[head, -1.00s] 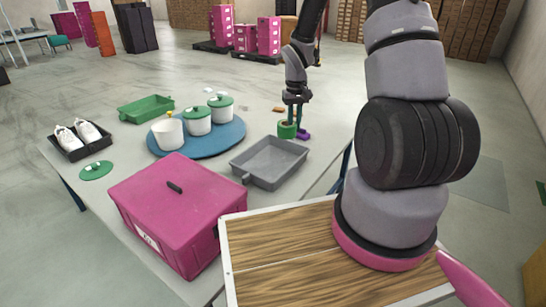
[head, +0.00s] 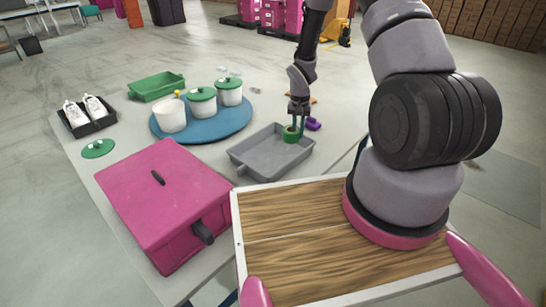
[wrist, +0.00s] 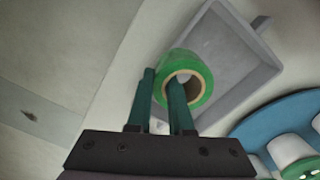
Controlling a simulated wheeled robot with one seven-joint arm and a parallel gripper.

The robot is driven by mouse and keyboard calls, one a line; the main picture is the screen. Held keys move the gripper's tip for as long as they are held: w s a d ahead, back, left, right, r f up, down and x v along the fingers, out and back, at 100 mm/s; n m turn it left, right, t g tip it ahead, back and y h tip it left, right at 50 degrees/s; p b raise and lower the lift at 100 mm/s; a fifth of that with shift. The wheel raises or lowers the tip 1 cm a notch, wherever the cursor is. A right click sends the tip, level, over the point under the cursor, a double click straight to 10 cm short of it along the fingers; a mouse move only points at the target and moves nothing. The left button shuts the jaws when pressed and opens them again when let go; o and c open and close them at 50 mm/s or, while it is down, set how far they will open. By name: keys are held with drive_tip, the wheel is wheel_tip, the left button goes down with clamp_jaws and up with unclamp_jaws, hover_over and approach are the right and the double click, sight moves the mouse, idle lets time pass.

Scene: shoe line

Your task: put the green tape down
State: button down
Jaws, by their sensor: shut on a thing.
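The green tape (head: 291,134) is a roll with a tan core. It also shows in the wrist view (wrist: 205,68). My gripper (head: 295,121) is shut on the tape's wall, with one finger in the core and one outside, as the wrist view of my gripper (wrist: 160,85) shows. The tape is at the right rim of the grey tray (head: 247,165) in the head view. I cannot tell whether it touches the tray or the table.
White pots with green lids (head: 203,95) stand on a blue round mat (head: 235,128). A pink box (head: 140,185), a green tray (head: 155,92) and a black tray with white shoes (head: 95,130) are on the table (head: 120,165).

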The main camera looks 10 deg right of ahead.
drive_tip(key=w+a+f+m, duration=0.3)
drive_tip(key=w+f+m, duration=0.2)
drive_tip(key=m, duration=0.8)
hover_over(273, 160)
wheel_tip(273, 160, down, 8)
drive_tip(key=shift+d+f, duration=0.1)
drive_tip(key=shift+f, duration=2.5)
drive_tip(key=c, duration=0.8)
unclamp_jaws()
drive_tip(key=shift+f, duration=0.15)
